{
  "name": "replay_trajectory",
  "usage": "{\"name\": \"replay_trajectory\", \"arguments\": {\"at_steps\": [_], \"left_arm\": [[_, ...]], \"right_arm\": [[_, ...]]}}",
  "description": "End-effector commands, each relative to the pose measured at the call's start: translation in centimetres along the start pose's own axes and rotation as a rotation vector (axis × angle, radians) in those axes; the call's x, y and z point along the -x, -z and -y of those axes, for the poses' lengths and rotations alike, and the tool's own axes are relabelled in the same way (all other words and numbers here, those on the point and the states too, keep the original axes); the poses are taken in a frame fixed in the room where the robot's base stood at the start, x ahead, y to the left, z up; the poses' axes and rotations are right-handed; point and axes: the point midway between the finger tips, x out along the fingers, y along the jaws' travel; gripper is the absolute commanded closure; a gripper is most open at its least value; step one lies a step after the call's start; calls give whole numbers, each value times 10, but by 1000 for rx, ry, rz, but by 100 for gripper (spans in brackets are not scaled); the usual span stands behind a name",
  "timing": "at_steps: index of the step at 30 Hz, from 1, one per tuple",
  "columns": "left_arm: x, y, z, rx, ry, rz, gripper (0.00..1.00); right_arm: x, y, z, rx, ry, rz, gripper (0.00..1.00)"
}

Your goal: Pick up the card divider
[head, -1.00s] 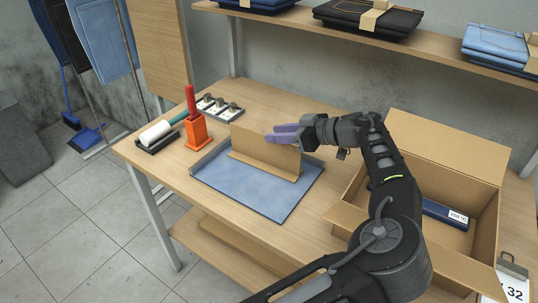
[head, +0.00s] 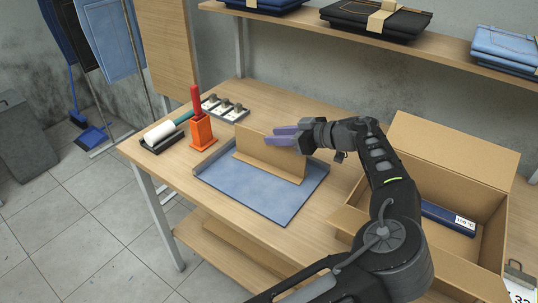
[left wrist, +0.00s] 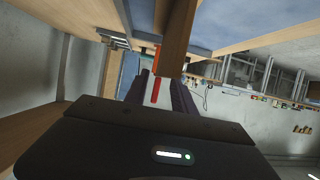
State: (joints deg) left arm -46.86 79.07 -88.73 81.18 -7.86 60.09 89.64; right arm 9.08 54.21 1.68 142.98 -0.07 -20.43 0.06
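The card divider (head: 262,155) is a brown cardboard panel. It stands upright on a folded foot on the blue mat (head: 252,192) of a shallow tray. My left gripper (head: 285,137) is at its top edge, right of the middle. Its purple fingers look parted, one on either side of the edge. In the left wrist view, the divider (left wrist: 175,40) shows nearly edge-on between the fingers, with a gap still visible between them. The exact contact is hard to see. My right gripper is out of view.
An open cardboard box (head: 440,145) with a blue labelled item (head: 446,217) stands right of my arm. An orange holder (head: 201,132) with a red handle, a white roller (head: 160,132) and a small rack (head: 226,108) are at the left. A loaded shelf (head: 400,35) runs above.

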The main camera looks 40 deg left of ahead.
Motion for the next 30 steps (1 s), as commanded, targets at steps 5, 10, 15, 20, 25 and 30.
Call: {"name": "replay_trajectory", "arguments": {"at_steps": [5,10,15,20,25,30], "left_arm": [[-6,2,0,0,1,0,69],[-29,6,1,-1,5,-1,69],[-49,4,0,0,1,0,69],[-52,2,-1,0,-1,0,69],[-52,3,-1,0,-1,0,69],[-52,3,-1,0,-1,0,69]], "right_arm": [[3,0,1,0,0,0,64],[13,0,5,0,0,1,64],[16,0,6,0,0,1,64],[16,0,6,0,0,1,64],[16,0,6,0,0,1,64],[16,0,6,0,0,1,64]]}}
